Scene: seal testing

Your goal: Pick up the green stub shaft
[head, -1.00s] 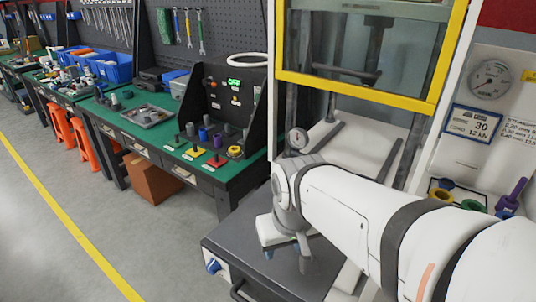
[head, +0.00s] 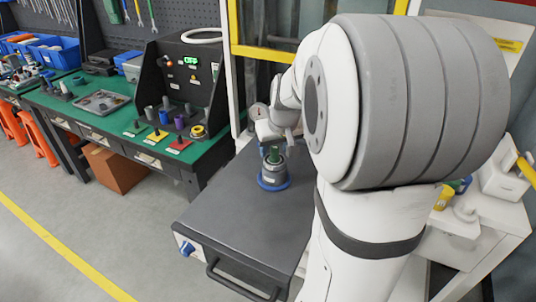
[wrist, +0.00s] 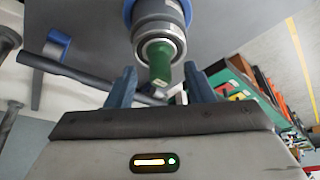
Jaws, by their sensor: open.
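The green stub shaft (head: 274,155) stands upright in a grey metal cylinder (head: 272,172) with a blue base ring, on the dark bench top. In the wrist view the green shaft (wrist: 160,72) sticks out of the round opening of the grey cylinder (wrist: 158,22). My gripper (wrist: 160,71) is open, with one blue finger on each side of the shaft's free end in the picture. I see no contact, and the depth between fingers and shaft is unclear. In the head view my arm hides much of the gripper.
The dark bench top (head: 240,215) is clear in front of the cylinder. A yellow-framed machine (head: 265,55) rises behind. A green table (head: 105,115) with a black panel and several coloured posts stands left. White supports (head: 505,185) stand right of my arm.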

